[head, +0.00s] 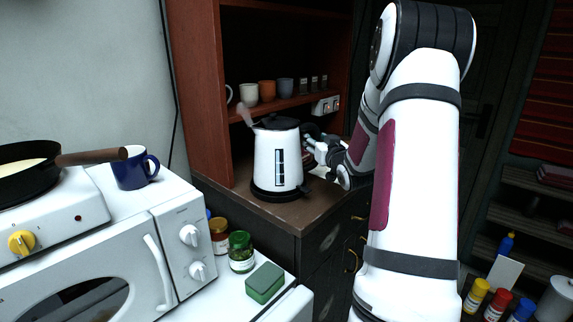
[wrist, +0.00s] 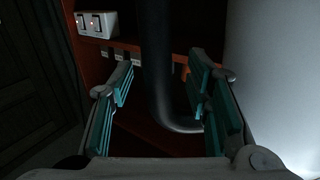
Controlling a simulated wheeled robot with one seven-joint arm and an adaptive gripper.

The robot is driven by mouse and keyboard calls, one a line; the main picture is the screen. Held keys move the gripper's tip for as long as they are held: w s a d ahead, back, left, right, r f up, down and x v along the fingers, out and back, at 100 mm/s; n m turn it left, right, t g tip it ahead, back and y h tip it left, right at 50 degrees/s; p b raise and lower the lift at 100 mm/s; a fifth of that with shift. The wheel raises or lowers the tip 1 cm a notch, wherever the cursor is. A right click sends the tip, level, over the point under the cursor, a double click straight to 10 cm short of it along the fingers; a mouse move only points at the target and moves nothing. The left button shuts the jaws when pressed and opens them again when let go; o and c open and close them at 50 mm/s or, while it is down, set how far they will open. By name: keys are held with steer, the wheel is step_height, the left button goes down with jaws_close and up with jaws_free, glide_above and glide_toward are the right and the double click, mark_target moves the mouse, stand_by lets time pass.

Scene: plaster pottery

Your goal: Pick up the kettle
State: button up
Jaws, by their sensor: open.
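The kettle (head: 277,160) is white with a black lid and a dark level window, upright on a black base on the brown cabinet top. My gripper (head: 311,143) is at its right side, by the handle, and partly hides that side. In the wrist view my gripper (wrist: 162,76) is open, with teal pads on both fingers. The dark kettle handle (wrist: 157,62) runs down between the fingers and curves right at the bottom. I see no finger clearly pressing on it. The kettle's pale body (wrist: 270,75) fills the right side of the wrist view.
Cups (head: 267,91) and small jars stand on the shelf behind the kettle, near a socket panel (head: 325,106). The microwave (head: 110,260), blue mug (head: 135,170), pan (head: 28,180), jars (head: 241,253) and green sponge (head: 265,283) are at the left and front. The cabinet's front corner is bare.

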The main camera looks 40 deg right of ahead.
jaws_close()
steer(key=shift+r, duration=0.35)
stand_by(0.4)
